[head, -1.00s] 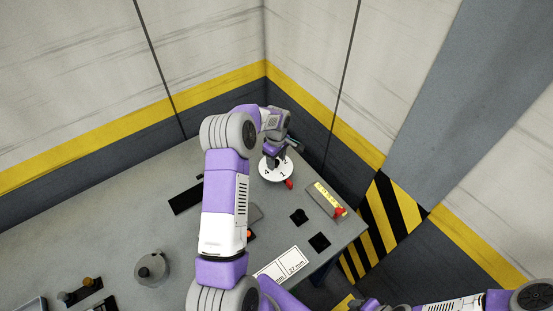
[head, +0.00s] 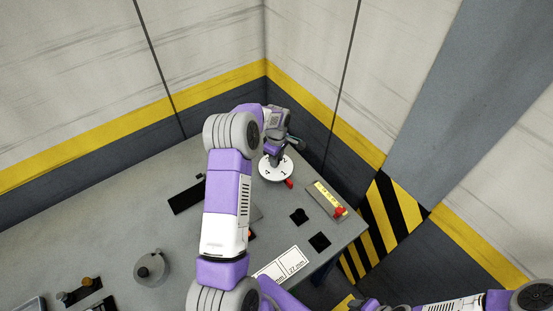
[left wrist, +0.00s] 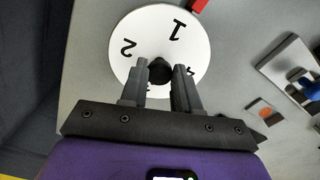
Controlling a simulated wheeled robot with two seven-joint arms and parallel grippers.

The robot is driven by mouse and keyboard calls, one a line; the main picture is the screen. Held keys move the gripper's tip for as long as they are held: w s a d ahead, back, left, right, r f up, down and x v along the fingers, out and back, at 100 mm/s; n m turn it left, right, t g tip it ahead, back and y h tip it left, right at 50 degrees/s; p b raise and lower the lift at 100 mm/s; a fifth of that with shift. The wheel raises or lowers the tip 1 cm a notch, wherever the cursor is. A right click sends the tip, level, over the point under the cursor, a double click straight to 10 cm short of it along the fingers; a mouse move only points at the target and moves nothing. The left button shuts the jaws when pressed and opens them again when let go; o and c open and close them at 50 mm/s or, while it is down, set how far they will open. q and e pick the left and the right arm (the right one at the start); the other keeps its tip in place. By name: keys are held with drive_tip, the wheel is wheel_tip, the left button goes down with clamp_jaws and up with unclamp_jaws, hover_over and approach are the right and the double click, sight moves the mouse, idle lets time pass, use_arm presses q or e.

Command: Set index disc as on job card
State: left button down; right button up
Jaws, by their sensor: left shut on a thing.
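The white index disc (head: 270,177) lies at the far right of the bench, marked with black numbers. The red marker (head: 289,183) stands at its rim; it also shows in the left wrist view (left wrist: 199,5), close to the number 1. There, 2 is at upper left, 4 is partly hidden at right, and the lower part is behind the fingers. My left gripper (left wrist: 160,78) is shut on the disc's black centre knob (left wrist: 160,70). A white card (head: 282,264) reading "22 mm" lies at the bench front, partly behind my arm. My right gripper (head: 369,304) is partly cut off at the bottom edge.
A grey block with a yellow scale (head: 325,197) and a red piece (head: 339,211) is right of the disc. Black squares (head: 319,242) lie in front. A grey round knobbed part (head: 150,270) stands at left. Walls close off the bench behind the disc.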

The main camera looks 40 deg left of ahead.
use_arm(q)
drive_tip(key=n, duration=0.3)
drive_tip(key=shift+w+b, duration=0.1)
drive_tip(key=shift+b, duration=0.3)
drive_tip(key=n, duration=0.4)
drive_tip(key=n+p, duration=0.1)
drive_tip(key=n, duration=0.3)
drive_tip(key=shift+w+a+n, duration=0.1)
drive_tip(key=shift+n, duration=0.2)
drive_tip(key=n+p, duration=0.2)
drive_tip(key=n, duration=0.2)
drive_tip(key=shift+a+n, duration=0.1)
drive_tip(key=shift+n, duration=0.3)
drive_tip(key=c, duration=0.8)
unclamp_jaws()
drive_tip(key=shift+r, duration=0.1)
